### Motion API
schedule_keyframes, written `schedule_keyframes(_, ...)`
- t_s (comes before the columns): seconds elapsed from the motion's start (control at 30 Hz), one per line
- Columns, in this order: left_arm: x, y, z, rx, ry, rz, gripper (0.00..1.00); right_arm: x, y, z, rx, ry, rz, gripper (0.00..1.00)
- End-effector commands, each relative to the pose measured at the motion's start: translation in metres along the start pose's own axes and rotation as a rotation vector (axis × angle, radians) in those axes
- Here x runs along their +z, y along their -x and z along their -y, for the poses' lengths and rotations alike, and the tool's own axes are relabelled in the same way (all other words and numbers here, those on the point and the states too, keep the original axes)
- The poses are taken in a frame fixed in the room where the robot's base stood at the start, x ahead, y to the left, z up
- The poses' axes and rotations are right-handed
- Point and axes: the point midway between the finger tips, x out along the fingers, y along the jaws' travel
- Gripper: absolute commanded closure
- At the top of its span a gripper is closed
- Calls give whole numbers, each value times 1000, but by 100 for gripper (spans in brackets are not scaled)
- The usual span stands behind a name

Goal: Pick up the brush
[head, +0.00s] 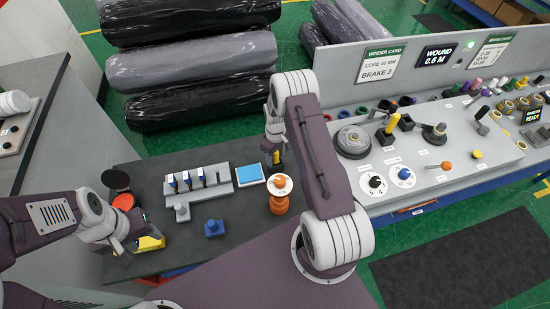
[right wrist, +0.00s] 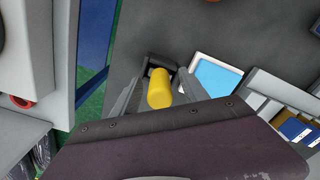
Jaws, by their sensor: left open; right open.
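My right gripper (head: 277,148) points down over the back right part of the dark table. In the right wrist view its open fingers (right wrist: 160,100) stand on either side of a yellow upright handle (right wrist: 160,88), likely the brush's; the fingers look apart from it. A dark block or holder (right wrist: 155,66) sits at the handle's far end; bristles are hidden. In the head view only a bit of yellow shows below this gripper. My left gripper (head: 128,246) is open at the table's left, beside a yellow object (head: 150,243) that it partly hides.
A blue-topped white pad (head: 249,175) lies left of the right gripper, beside a grey rack (head: 200,185) with several blue-and-white items. The grey winder console (head: 440,150) borders the right.

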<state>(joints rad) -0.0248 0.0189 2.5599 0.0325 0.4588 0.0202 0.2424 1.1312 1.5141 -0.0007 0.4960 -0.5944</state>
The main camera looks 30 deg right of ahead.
Motion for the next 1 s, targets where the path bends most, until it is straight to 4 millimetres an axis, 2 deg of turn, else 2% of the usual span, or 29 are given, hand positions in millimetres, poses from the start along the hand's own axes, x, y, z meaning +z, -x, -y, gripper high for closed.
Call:
schedule_keyframes(0.1,0,-1,0,0,0,0,52,0,0,0,0,0,0,48)
schedule_keyframes(0.3,0,-1,0,0,0,0,52,0,0,0,0,0,0,100)
schedule_keyframes(0.67,0,-4,0,0,0,0,52,-1,5,0,1,0,-1,100)
schedule_keyframes(0.77,1,-10,0,0,0,0,52,-1,15,-1,2,0,-3,100)
schedule_keyframes(0.9,2,-23,0,0,0,0,52,1,41,0,2,0,-4,100)
schedule_keyframes(1.0,3,-28,1,0,0,0,52,24,53,5,0,-2,-1,100)
